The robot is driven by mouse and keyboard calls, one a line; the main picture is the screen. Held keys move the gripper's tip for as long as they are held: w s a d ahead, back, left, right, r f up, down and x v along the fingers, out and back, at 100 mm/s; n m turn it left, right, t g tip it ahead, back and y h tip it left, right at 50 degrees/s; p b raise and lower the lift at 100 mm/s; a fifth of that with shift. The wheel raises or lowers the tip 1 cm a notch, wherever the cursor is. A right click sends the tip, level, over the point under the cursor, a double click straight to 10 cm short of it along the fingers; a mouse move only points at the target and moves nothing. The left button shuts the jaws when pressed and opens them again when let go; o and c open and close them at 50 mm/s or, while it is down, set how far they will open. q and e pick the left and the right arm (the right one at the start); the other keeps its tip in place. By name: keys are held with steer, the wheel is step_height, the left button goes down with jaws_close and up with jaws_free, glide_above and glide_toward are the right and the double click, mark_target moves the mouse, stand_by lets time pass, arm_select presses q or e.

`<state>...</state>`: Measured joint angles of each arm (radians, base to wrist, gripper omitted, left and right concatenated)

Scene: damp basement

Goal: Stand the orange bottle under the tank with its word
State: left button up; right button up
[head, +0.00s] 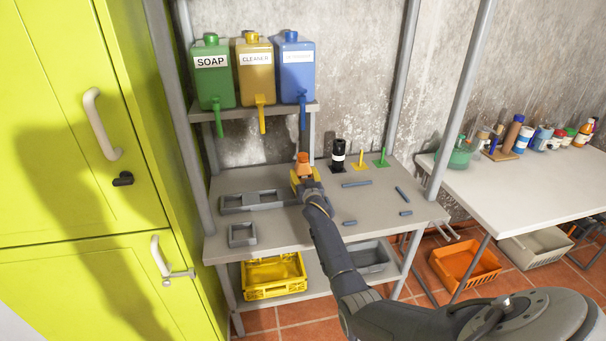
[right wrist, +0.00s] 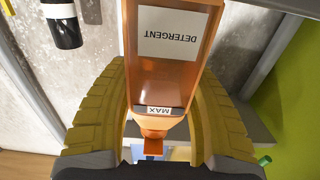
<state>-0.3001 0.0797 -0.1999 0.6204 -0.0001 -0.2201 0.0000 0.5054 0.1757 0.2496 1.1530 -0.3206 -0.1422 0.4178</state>
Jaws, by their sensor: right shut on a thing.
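My right gripper (head: 305,179) is shut on the orange bottle (head: 304,160). In the right wrist view its yellow fingers (right wrist: 158,112) sit on either side of the bottle (right wrist: 170,78), whose label reads DETERGENT, with a MAX mark. Three tanks with taps stand on a shelf: a green one (head: 213,82) marked SOAP, a yellow one (head: 255,78) marked CLEANER, and a blue one (head: 293,78) whose word is too small to read surely. In the head view the bottle shows below the blue tank's tap. I cannot tell whether it touches the table. My left gripper is out of view.
A grey table (head: 290,228) holds a grey slotted tray (head: 236,204), a small grey frame (head: 242,235), a black bottle (head: 338,153), a yellow stand (head: 360,161) and a green stand (head: 382,158). Several grey bars lie at right. A yellow crate (head: 274,279) sits below.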

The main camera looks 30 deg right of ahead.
stand_by(0.4)
steer(key=o, duration=1.6)
steer(key=shift+c, duration=0.2)
steer(key=shift+f, duration=0.1)
